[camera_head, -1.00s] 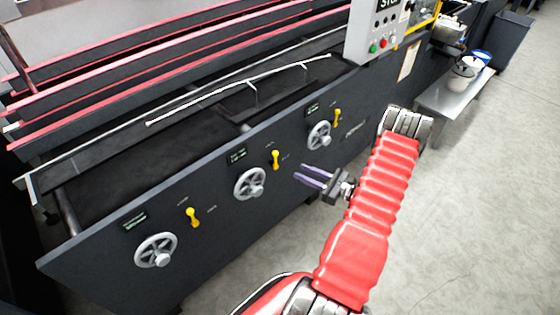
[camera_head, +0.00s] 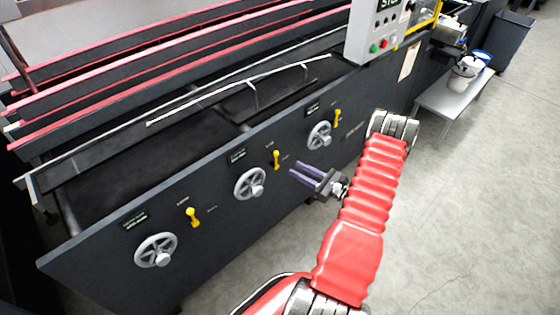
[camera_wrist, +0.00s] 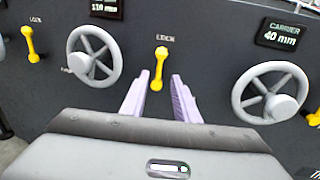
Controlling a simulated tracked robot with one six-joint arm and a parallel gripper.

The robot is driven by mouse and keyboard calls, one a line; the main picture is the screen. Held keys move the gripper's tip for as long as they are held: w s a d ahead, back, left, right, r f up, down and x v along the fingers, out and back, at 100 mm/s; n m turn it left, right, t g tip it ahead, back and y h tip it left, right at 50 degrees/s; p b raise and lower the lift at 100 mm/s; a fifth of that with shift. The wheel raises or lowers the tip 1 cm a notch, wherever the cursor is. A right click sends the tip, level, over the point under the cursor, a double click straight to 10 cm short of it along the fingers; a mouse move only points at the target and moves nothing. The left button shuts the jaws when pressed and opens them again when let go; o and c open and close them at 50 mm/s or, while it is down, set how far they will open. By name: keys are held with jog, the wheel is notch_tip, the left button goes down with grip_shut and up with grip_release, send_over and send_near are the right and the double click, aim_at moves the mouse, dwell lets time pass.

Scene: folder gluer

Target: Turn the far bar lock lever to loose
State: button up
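Three yellow lock levers stand on the dark front panel: a left one (camera_head: 192,217), a middle one (camera_head: 276,159) and a right one (camera_head: 337,118). No readable label tells me which is the far bar's. My gripper (camera_head: 295,169) is open and empty, just right of the middle lever in the head view. In the wrist view, the middle lever (camera_wrist: 159,68) appears between my two purple fingers (camera_wrist: 160,76), near upright with a slight tilt, under a "LOCK" label. I see no contact; the depth gap is unclear.
Grey handwheels (camera_head: 250,184) (camera_wrist: 94,55) sit beside the levers. A display reading "CARRIER 40 mm" (camera_wrist: 282,35) is above the right handwheel (camera_wrist: 272,92). A control box (camera_head: 376,32) stands beyond. Open floor (camera_head: 470,220) lies right of my arm.

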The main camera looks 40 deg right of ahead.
aim_at(276, 160)
jog(key=x, duration=0.9)
jog(key=shift+w, duration=0.2)
grip_shut()
dwell(0.4)
